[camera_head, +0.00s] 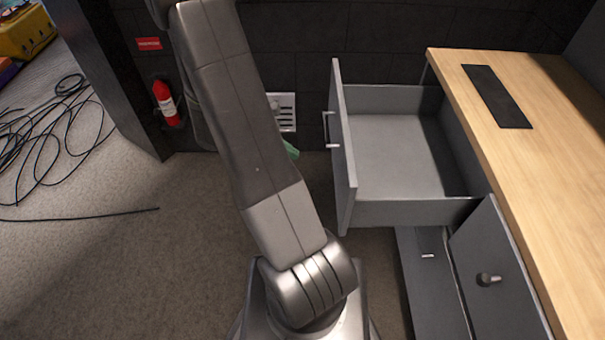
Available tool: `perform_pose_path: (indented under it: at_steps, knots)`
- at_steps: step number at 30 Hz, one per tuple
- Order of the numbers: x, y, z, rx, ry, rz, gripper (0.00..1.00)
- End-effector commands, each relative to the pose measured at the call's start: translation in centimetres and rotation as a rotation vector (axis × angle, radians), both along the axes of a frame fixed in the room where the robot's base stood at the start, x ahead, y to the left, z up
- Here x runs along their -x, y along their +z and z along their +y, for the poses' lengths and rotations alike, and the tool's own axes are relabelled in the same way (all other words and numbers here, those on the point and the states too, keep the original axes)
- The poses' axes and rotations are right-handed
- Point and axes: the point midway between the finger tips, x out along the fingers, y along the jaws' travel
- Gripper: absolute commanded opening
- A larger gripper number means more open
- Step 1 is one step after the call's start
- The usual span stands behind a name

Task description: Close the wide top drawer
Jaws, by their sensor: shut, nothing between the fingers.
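The wide top drawer (400,155) is pulled far out to the left from under the wooden desk top (545,130). Its grey front panel (343,150) stands upright, with a metal handle (328,130) on the outer side. The inside of the drawer looks empty. My arm rises from the bottom middle and runs up past the top edge, to the left of the drawer front and apart from it in the picture. My gripper is out of view.
Below the drawer, a grey panel with a round knob (487,280) and a lower grey surface (428,275) show. A fire extinguisher (166,102) hangs by the dark wall. Black cables (45,140) lie on the carpet at left. A small green thing (291,149) is partly hidden behind my arm.

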Motion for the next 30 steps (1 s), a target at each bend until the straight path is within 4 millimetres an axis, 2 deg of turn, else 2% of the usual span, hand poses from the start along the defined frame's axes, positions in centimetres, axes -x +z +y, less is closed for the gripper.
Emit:
perform_pose_path:
  at_steps: [7, 18, 24, 30]
  knots:
    - [0.3, -1.9, -1.8, 0.001, -0.009, 0.006, 0.0]
    - [0.1, -7.6, -7.4, 0.0, -0.01, 0.007, 0.0]
    - [-0.1, -7.2, -9.8, -0.001, -0.008, 0.003, 0.0]
    - [-0.1, -7.2, -10.9, -0.002, -0.007, 0.003, 0.0]
